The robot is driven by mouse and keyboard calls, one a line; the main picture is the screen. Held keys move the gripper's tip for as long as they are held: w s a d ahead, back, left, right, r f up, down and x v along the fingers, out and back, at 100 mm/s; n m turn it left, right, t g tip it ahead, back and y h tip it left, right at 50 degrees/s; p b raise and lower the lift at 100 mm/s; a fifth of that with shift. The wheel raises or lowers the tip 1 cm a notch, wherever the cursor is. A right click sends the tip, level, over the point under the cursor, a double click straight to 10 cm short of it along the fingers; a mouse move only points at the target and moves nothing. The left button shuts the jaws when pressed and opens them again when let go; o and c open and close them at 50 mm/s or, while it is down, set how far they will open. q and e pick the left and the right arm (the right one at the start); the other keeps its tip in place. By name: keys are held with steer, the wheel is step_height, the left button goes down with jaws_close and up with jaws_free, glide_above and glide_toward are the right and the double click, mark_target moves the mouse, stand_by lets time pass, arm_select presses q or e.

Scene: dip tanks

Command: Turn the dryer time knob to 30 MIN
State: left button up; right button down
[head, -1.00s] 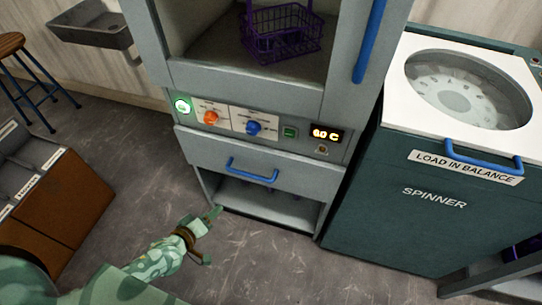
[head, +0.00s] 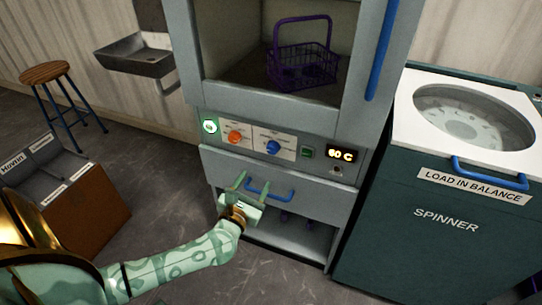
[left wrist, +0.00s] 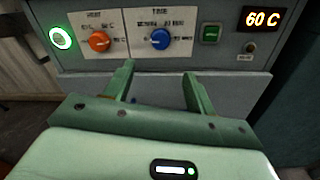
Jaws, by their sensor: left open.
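The dryer (head: 212,160) is a grey cabinet with a control panel across its middle. The blue time knob (head: 273,147) sits on a white label plate right of the orange heat knob (head: 235,137). In the left wrist view the time knob (left wrist: 160,39) lies ahead, above and between my finger tips; its label print is too blurred to read fully. My left gripper (head: 254,184) is open and empty, in front of the blue drawer handle and below the panel; its fingers also show in the left wrist view (left wrist: 158,80). My right gripper is not in view.
A lit green button (head: 210,126), a small green switch (head: 306,152) and a display reading 60 C (head: 342,155) share the panel. A blue drawer handle (head: 271,190) projects just below. A purple basket (head: 302,70) stands inside the dryer. The spinner (head: 440,215) stands at right.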

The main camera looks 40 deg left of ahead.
mark_target(271, 152)
arm_select(q)
steer(key=b+x, duration=0.1)
steer(key=x, duration=0.5)
steer(key=b+x, duration=0.2)
steer(key=x, duration=0.3)
steer(key=shift+w+a+f, duration=0.2)
steer(key=shift+w+f, duration=0.05)
steer(key=shift+w, duration=0.15)
steer(key=shift+w+a+r, duration=0.15)
steer(key=shift+w, duration=0.45)
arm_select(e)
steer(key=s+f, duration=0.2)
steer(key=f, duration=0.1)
arm_select(q)
steer(key=c, duration=1)
